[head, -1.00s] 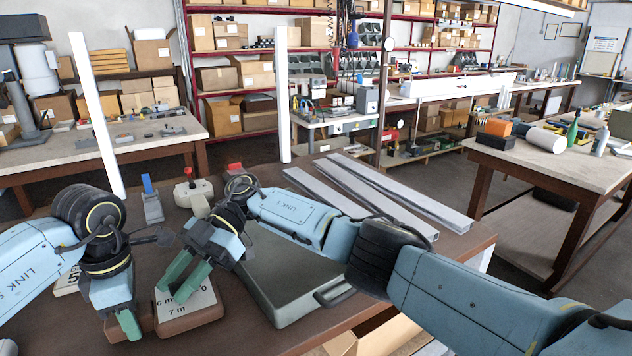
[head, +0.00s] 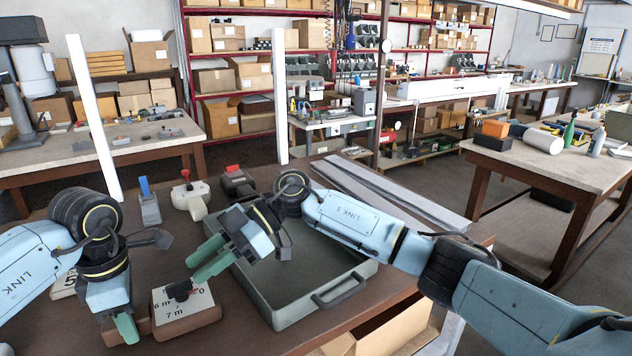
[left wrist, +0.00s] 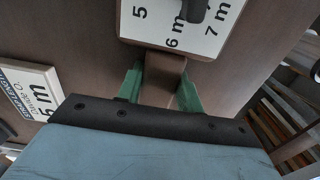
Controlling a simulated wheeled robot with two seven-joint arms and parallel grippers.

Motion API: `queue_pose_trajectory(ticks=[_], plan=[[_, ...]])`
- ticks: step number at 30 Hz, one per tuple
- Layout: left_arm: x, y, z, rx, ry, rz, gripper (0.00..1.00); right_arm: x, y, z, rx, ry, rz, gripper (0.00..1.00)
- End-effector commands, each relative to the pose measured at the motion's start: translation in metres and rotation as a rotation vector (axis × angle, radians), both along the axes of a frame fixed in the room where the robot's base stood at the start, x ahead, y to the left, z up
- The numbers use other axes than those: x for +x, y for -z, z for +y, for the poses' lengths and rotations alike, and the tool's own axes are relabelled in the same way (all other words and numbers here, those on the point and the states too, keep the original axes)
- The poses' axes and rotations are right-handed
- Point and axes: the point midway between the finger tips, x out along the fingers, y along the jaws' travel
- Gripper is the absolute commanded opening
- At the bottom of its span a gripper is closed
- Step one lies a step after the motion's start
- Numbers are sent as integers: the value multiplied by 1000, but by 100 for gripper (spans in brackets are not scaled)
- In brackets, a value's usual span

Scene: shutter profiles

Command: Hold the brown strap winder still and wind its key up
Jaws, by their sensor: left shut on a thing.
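The brown strap winder (head: 188,326) lies on the brown bench at the front left. Its white face carries metre marks and a dark key (head: 179,290). In the left wrist view the winder's marked face (left wrist: 150,32) is at the top, with the key (left wrist: 194,10) partly cut off. My left gripper (head: 128,328) is shut on the winder's brown end (left wrist: 163,75), which shows between its green fingers (left wrist: 162,88).
A grey-green tray (head: 345,290) with a handle lies right of the winder. Behind stand a blue-lever device (head: 149,207), a white device with a red top (head: 190,198) and a dark one (head: 238,182). Another marked card (left wrist: 28,95) lies left. Pale profiles (head: 400,200) lie at the back right.

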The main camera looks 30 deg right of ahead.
Motion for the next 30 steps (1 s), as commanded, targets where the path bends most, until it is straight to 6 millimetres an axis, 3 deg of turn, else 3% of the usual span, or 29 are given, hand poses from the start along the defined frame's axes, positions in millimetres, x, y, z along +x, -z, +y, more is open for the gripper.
queue_pose_trajectory(ticks=[10,20,30], plan=[[0,0,0,0,0,0,9,4,-27,-63,8,-1,-14,31],[0,0,0,0,0,0,9,10,-52,-65,184,-9,-470,31],[0,0,0,0,0,0,9,17,-74,-99,253,86,-936,31]])
